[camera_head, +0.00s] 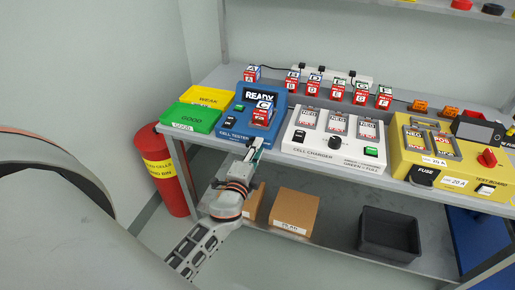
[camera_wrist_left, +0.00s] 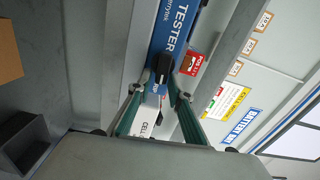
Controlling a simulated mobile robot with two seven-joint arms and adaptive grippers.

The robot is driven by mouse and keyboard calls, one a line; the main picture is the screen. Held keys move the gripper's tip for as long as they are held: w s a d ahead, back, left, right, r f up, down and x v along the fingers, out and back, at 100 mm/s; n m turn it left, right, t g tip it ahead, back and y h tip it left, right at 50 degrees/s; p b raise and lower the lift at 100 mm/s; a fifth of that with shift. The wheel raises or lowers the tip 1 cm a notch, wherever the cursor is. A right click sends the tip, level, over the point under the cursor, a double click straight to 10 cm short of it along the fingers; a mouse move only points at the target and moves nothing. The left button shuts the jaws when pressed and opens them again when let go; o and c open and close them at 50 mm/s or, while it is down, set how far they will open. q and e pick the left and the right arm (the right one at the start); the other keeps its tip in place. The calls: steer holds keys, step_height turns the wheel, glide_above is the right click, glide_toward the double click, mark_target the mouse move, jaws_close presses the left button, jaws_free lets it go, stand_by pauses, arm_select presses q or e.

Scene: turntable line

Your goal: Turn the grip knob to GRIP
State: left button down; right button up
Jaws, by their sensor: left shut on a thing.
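The blue cell tester (camera_head: 234,127) stands on the shelf, with a READY display and a cell marked C (camera_head: 262,113) seated in it. My left gripper (camera_head: 254,147) is at the tester's front edge, fingers pointing toward it. In the left wrist view, my left gripper (camera_wrist_left: 162,84) is shut on a black knob (camera_wrist_left: 162,63) at the tester's blue front face (camera_wrist_left: 178,22). A little lettering shows beside the fingertips, too covered to read whole. In the head view the knob is hidden by the gripper. My right gripper is out of view.
A white cell charger (camera_head: 300,146) stands right of the tester, and a yellow test board (camera_head: 405,168) beyond it. Green (camera_head: 190,118) and yellow (camera_head: 209,97) trays lie to its left. A red bin (camera_head: 160,172) stands at the shelf's left end.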

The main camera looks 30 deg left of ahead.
arm_select(q)
steer(key=shift+a+m, duration=0.15)
steer(key=shift+m, duration=0.35)
steer(key=c, duration=2.1)
jaws_free()
steer(key=shift+a+f, duration=0.1)
steer(key=shift+v, duration=4)
steer(key=s+d+f+n+g+h, duration=0.2)
steer(key=s+d+f+n, duration=0.1)
steer(key=s+f, duration=0.3)
steer(key=s+d+f+n+g+h, duration=0.2)
steer(key=s+d+f+n, duration=0.2)
steer(key=s+d+f, duration=0.1)
steer(key=s+d+f+n+g+h, duration=0.2)
steer(key=s+d+f+n+g, duration=0.1)
steer(key=f, duration=0.6)
steer(key=shift+s+d+f+n+h, duration=0.1)
steer(key=shift+s+d+n, duration=0.1)
steer(key=shift+s+d, duration=0.3)
steer(key=shift+s+d+f+n+h, duration=0.1)
steer(key=shift+s+d+n, duration=0.2)
steer(key=shift+s, duration=0.45)
steer(key=shift+s+d+f+n+h, duration=0.1)
steer(key=shift+s+d, duration=0.35)
steer(key=shift+s, duration=0.15)
